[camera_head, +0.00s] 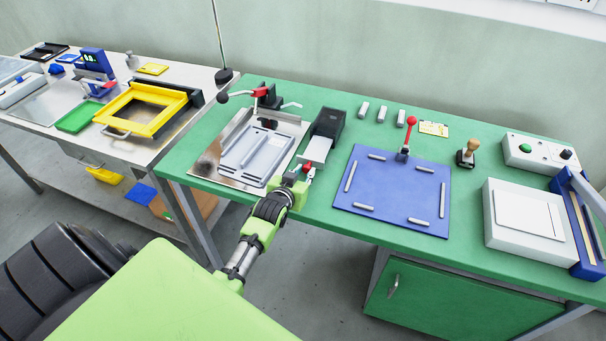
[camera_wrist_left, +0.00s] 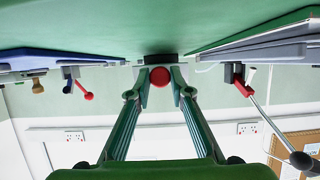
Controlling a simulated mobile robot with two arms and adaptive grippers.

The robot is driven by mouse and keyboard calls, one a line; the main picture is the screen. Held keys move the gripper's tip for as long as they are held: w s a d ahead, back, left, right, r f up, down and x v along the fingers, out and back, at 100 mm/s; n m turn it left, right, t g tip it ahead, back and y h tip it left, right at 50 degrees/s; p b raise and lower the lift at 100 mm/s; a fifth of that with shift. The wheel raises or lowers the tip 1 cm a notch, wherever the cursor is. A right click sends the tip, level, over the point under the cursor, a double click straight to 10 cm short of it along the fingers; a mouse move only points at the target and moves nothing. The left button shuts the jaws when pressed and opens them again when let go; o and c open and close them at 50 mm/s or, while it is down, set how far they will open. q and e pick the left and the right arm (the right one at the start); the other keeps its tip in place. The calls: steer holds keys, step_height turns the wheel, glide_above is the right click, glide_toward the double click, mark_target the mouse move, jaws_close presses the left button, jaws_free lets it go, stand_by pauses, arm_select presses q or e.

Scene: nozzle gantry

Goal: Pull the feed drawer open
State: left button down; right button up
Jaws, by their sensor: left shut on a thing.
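The feed drawer unit is a black box (camera_head: 329,122) on the green bench, with a light grey slab (camera_head: 317,149) reaching out of its front toward the bench edge. A red knob (camera_head: 308,168) sits at the front of the slab. My left gripper (camera_head: 299,176) is at the front bench edge, shut on this knob. In the left wrist view the red knob (camera_wrist_left: 160,77) lies between the two fingertips, with a dark block behind it. The fingers partly hide the knob and front in the head view. My right gripper is in neither view.
A grey tray fixture (camera_head: 257,152) with a red-handled clamp stands just left of the drawer. A blue plate (camera_head: 392,190) with a red-knobbed lever lies to the right. Small grey blocks (camera_head: 382,114) are behind. Open floor lies before the bench.

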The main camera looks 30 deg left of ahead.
arm_select(q)
steer(key=c, duration=2.2)
jaws_free()
steer(key=shift+w, duration=0.15)
steer(key=o, duration=0.4)
steer(key=shift+c, duration=0.2)
steer(key=v, duration=1.2)
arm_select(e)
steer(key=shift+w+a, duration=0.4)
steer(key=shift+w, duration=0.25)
arm_select(q)
steer(key=shift+f, duration=0.1)
